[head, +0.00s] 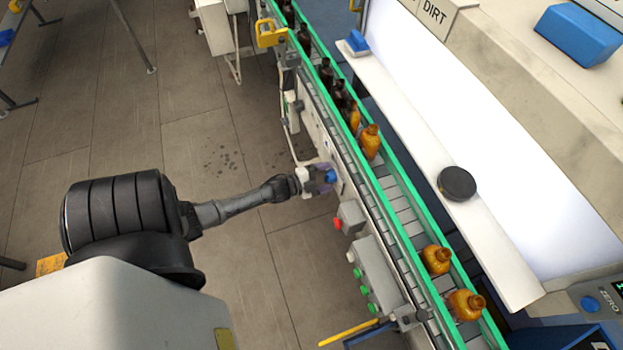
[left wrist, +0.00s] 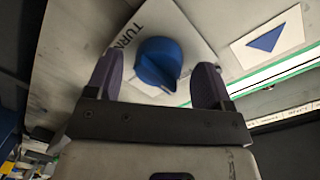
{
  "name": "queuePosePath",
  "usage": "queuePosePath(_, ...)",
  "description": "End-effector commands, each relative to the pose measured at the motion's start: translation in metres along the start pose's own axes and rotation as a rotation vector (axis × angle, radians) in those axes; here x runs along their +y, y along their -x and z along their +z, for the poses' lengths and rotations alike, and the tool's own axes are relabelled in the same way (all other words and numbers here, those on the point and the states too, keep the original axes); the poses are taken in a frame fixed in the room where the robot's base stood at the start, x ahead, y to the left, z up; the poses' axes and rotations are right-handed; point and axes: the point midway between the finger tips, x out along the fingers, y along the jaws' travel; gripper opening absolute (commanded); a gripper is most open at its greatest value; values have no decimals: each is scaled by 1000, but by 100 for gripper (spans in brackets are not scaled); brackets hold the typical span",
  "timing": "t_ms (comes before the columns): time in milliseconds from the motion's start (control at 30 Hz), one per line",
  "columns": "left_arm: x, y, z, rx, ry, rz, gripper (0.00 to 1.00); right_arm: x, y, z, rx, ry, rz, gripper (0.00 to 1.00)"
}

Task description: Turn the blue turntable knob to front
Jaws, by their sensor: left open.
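The blue turntable knob (left wrist: 158,63) sits on a white plate (left wrist: 185,38) with partly visible lettering, "TURN". In the left wrist view my left gripper (left wrist: 157,82) is open, with one dark finger on each side of the knob. The knob is between the fingers, with a visible gap on either side; I cannot tell how deep the fingers reach. In the head view the knob (head: 331,176) shows small at the conveyor's side, with my left gripper (head: 322,180) right at it. My right gripper is not in view.
The conveyor (head: 401,204) with green rails carries several amber bottles (head: 436,259). A red button box (head: 350,217) and a grey box with green buttons (head: 377,275) stand near the gripper. A black round object (head: 456,184) lies on the white ledge (head: 420,160). Floor left of the conveyor is open.

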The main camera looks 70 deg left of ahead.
Motion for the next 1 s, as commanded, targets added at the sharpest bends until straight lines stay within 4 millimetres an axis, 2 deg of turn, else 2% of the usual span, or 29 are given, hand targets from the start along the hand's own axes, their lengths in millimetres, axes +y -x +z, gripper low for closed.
queuePosePath(400, 2, 77, 1, -3, 0, 3, 75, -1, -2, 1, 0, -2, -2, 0)
queuePosePath(600, 0, 109, 0, -1, 0, 1, 75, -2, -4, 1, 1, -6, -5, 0)
queuePosePath(800, 0, 128, 0, 1, 0, 0, 75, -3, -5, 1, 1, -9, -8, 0)
queuePosePath(1000, 0, 133, 0, 1, 0, 0, 75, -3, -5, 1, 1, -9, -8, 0)
